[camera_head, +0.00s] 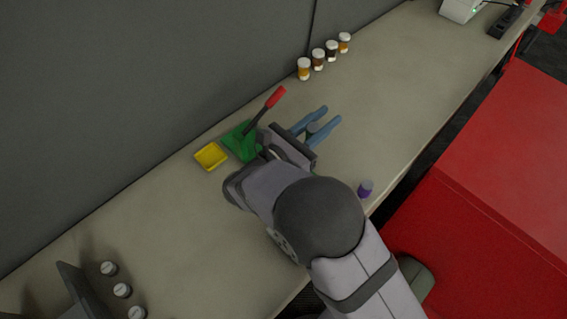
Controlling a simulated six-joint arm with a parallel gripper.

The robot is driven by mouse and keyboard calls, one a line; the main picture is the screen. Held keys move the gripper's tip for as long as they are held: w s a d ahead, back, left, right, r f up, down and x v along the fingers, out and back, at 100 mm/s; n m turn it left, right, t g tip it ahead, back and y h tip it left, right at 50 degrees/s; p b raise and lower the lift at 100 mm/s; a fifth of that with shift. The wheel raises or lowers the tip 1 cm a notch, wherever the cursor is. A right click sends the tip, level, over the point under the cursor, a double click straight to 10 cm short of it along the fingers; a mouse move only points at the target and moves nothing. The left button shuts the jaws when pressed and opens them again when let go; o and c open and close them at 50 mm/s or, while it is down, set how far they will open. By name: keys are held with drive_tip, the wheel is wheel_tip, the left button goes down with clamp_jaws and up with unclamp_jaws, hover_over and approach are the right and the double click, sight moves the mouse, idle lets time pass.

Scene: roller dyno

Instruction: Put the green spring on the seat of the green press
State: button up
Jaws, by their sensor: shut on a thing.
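The green press (240,142) stands on the bench near the back wall, with a lever ending in a red handle (276,97) that slants up to the right. Its seat is not clearly visible, and my wrist covers its right side. My gripper (318,123) is just right of the press, its two blue fingers pointing to the upper right. The gripper is shut on a small, round-topped, grey-blue thing (313,127) between the fingers. I cannot tell whether this is the spring. No green spring can be made out elsewhere.
A yellow tray (211,157) sits left of the press. Several small jars (318,59) line the back wall. A purple cylinder (365,188) stands near the front edge. White-capped bottles (122,290) stand at lower left. The bench (390,105) is clear right of my gripper.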

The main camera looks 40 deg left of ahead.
drive_tip(key=s+a+r+n+y, duration=0.1)
drive_tip(key=s+a+n+y, duration=0.1)
drive_tip(key=s+a+y, duration=0.2)
drive_tip(key=shift+s+a+r+n, duration=0.3)
drive_tip(key=shift+s+a, duration=0.45)
drive_tip(key=shift+a, duration=0.45)
drive_tip(key=shift+f+p, duration=1.1)
drive_tip(key=shift+f, duration=4)
clamp_jaws()
drive_tip(key=o, duration=1.1)
unclamp_jaws()
drive_tip(key=shift+c, duration=0.2)
drive_tip(key=b+v, duration=0.2)
drive_tip(key=v, duration=0.4)
drive_tip(key=b+v, duration=0.1)
drive_tip(key=v, duration=0.5)
drive_tip(key=shift+d+r+b, duration=0.1)
drive_tip(key=shift+r+b, duration=0.2)
drive_tip(key=shift+b, duration=0.1)
